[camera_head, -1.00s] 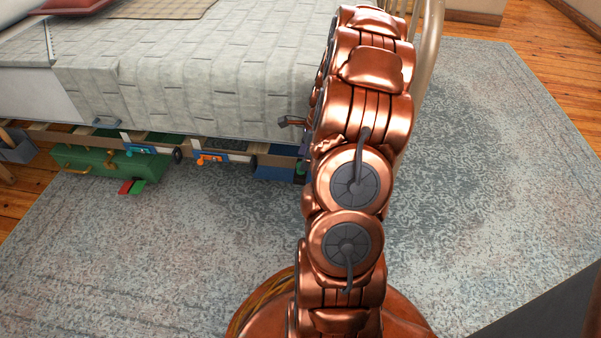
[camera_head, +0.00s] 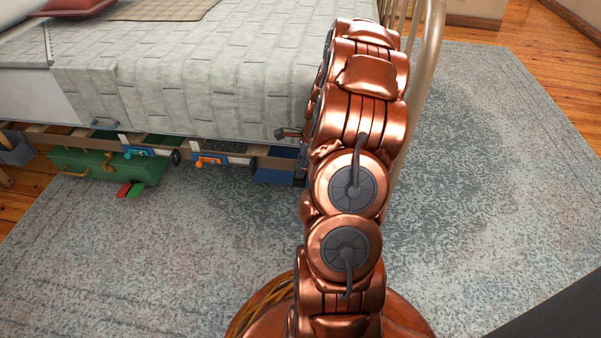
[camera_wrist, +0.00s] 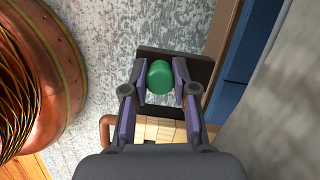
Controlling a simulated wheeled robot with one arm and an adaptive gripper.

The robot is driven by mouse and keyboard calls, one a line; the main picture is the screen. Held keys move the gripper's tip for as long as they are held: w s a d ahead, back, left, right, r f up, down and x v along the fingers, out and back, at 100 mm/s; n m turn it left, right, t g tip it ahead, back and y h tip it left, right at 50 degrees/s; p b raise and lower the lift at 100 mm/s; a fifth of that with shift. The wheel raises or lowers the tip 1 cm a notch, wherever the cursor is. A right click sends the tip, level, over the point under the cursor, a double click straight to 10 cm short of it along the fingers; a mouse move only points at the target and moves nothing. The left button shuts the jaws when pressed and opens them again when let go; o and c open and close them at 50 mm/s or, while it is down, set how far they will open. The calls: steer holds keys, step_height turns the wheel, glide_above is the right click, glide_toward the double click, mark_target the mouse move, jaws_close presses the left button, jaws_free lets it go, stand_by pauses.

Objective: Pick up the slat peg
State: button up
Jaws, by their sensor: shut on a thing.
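The slat peg (camera_wrist: 160,75) appears as a green, round-ended piece in the wrist view. It sits between the two fingers of my gripper (camera_wrist: 160,80), which is shut on it. The peg's round end faces the camera; the rest of its length is hidden. A dark, flat, rectangular piece (camera_wrist: 192,65) lies behind the peg and fingertips, and I cannot tell whether the peg touches it. In the head view my arm hides the gripper and the peg.
The bed (camera_head: 200,80) stands on a grey-blue rug (camera_head: 230,240). Under its edge are a green case (camera_head: 100,168), a blue box (camera_head: 273,177) and slatted parts. Pale wooden blocks (camera_wrist: 158,130) lie below the gripper. A blue panel (camera_wrist: 250,45) stands close on the right.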

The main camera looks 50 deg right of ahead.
steer(key=shift+c, duration=0.6)
steer(key=shift+r, duration=0.1)
